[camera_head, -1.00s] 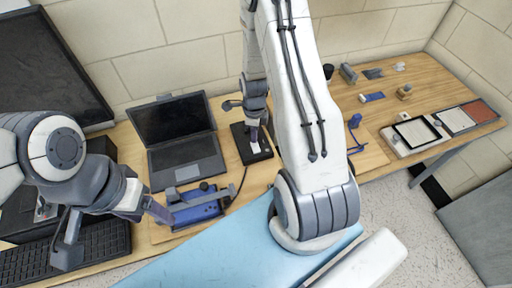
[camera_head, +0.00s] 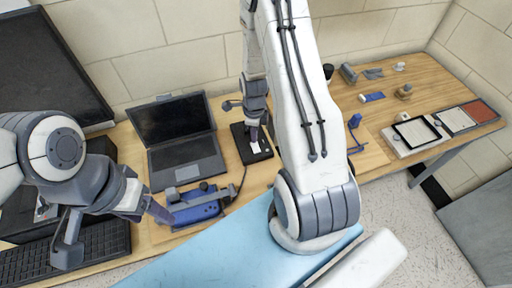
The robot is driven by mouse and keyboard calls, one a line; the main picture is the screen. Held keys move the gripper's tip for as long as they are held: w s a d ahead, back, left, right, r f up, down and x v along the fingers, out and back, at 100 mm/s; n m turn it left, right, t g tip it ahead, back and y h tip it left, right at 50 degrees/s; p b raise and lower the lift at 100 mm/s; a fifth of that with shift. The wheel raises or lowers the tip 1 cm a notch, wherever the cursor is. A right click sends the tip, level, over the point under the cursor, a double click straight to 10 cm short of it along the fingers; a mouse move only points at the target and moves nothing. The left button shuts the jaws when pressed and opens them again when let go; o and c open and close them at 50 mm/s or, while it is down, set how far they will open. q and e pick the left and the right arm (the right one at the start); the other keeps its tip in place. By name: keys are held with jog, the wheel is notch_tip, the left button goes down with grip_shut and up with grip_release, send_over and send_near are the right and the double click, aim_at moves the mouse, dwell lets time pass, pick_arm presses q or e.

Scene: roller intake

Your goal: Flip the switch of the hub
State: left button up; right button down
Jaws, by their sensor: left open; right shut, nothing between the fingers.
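A flat black box (camera_head: 241,150) with a white label lies on the wooden desk right of the laptop and appears to be the hub. Its switch is too small to make out. My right gripper (camera_head: 254,140) is shut and empty, pointing down at this box; I cannot tell whether it touches. My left gripper (camera_head: 115,228) is open and empty, over the desk's front left. One of its fingers is close to a blue device (camera_head: 200,213) with a grey bar across it. A dark cable runs from this device toward the black box.
An open laptop (camera_head: 186,162) stands behind the blue device. A monitor (camera_head: 45,70) and a keyboard (camera_head: 105,242) are at the left. Small parts, a blue clamp-like item (camera_head: 354,122) and trays (camera_head: 410,134) lie on the right desk part.

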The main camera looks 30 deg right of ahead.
jog(key=shift+f+b, duration=0.7)
jog(key=shift+f, duration=0.25)
dwell(0.6)
jog(key=shift+r, duration=0.1)
notch_tip(320, 180, up, 7)
jog(key=p, duration=0.6)
dwell(0.5)
